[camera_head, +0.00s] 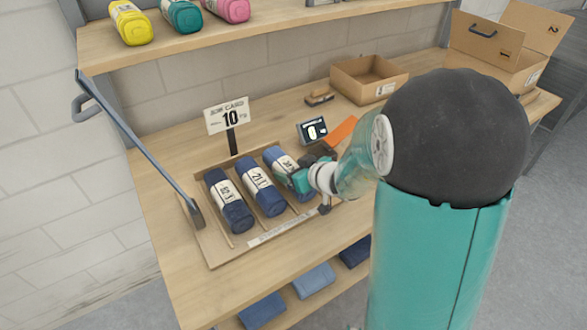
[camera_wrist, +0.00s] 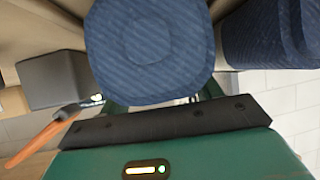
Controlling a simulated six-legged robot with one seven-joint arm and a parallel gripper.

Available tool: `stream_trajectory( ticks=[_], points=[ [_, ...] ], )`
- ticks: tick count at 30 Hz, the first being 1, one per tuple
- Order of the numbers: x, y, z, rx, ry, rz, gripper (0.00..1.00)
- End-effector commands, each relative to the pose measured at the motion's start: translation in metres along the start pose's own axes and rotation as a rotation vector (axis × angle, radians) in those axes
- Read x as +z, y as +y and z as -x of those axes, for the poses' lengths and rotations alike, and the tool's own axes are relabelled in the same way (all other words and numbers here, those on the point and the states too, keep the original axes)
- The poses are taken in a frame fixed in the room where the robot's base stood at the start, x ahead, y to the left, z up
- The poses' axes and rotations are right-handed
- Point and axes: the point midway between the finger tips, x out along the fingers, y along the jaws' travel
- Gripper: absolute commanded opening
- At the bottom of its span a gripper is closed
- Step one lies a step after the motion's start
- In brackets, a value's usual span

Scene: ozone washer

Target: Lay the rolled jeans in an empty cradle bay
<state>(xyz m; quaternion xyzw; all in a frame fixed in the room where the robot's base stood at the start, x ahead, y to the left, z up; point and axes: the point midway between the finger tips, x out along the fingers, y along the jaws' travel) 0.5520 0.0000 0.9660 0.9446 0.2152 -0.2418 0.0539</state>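Three dark blue rolled jeans with white paper bands lie side by side in a wooden cradle (camera_head: 217,255) on the bench: a left roll (camera_head: 236,217), a middle roll (camera_head: 262,187) and a right roll (camera_head: 277,159). My gripper (camera_head: 297,180) is at the right roll and hides part of it. In the wrist view, the round end of a roll (camera_wrist: 150,45) fills the space before my gripper (camera_wrist: 165,100). The fingers stand apart near its sides, their tips hidden; whether they press on it is unclear. Another roll (camera_wrist: 268,35) shows beside it.
A long-handled bar (camera_head: 140,150) is at the left. Cardboard boxes (camera_head: 365,80) stand farther back. Colored rolls (camera_head: 181,17) sit on the upper shelf, folded denim (camera_head: 313,281) below.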

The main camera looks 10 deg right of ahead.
Motion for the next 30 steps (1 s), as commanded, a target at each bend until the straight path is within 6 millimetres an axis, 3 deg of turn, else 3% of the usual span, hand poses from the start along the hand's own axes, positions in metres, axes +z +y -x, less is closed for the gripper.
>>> stream_trajectory(
  ticks=[14, 30],
  points=[
    [-0.003, 0.001, 0.007, 0.002, 0.002, 0.0, 0.77],
    [-0.004, 0.001, 0.101, 0.003, 0.003, 0.001, 0.77]
  ],
)
